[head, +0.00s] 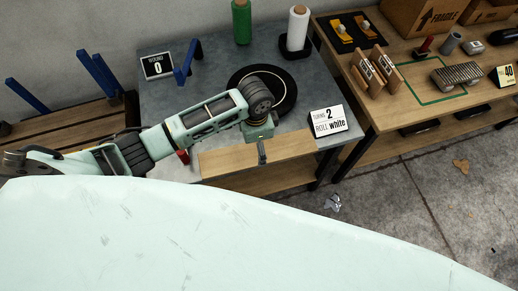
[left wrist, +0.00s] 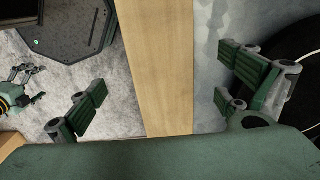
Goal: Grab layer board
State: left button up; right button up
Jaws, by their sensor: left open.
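The layer board, a light wooden plank (head: 292,145), lies along the front edge of the grey table in the head view. It also runs top to bottom through the middle of the left wrist view (left wrist: 163,45). My left gripper (head: 262,155) is over the middle of the plank. In the left wrist view its green finger pads (left wrist: 165,88) stand wide apart, one side left and one side right of the plank, with gaps. The gripper is open and empty. A small green and grey jointed part (left wrist: 20,88), apparently my right gripper, shows at the left wrist view's left edge.
The grey table (head: 215,75) holds a round black turntable (head: 284,97), a green roll (head: 241,20), a white roll (head: 297,27), a blue bracket (head: 187,65) and signs. A cluttered wooden table (head: 425,120) stands to the right. Floor in front is mostly clear.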

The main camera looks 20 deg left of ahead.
pick_arm(q)
jog(key=f, duration=0.3)
jog(key=shift+w+d+f+p, duration=0.2)
jog(key=shift+d+f+p, duration=0.05)
jog(key=shift+f+p, duration=0.15)
jog(key=shift+f, duration=0.55)
jog(key=c, duration=1.4)
jog(key=shift+w, duration=0.1)
jog(key=shift+c, duration=0.2)
pick_arm(e)
jog(key=shift+w+d+r, duration=0.15)
jog(key=shift+d+r, duration=0.05)
jog(key=shift+r, duration=0.2)
